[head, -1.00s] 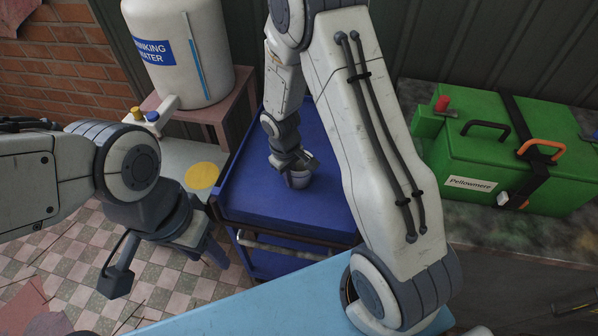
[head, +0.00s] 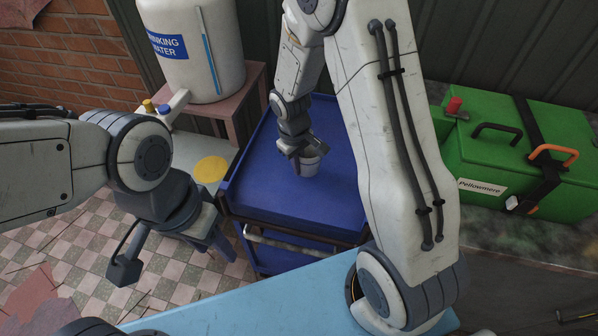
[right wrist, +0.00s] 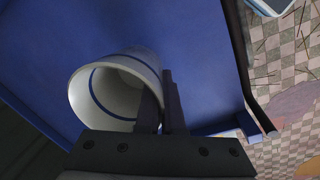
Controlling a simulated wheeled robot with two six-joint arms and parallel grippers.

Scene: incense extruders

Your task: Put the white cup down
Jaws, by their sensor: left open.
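The white cup (head: 308,168) is over the blue cart's top tray (head: 265,200) in the head view. In the right wrist view the cup (right wrist: 76,97) shows its open mouth, with a blue band inside. My right gripper (head: 303,157) is shut on the cup's wall, one finger inside the mouth and one outside, as the right wrist view (right wrist: 162,100) shows. I cannot tell whether the cup's base touches the tray. My left gripper (head: 172,258) is open and empty, its fingers wide apart over the tiled floor, left of the cart.
A white drinking-water tank (head: 190,70) with a tap stands behind left, with a yellow disc (head: 210,170) below the tap. A green box (head: 510,150) stands right of my right arm. A light-blue surface (head: 250,310) lies in front. The tray around the cup looks clear.

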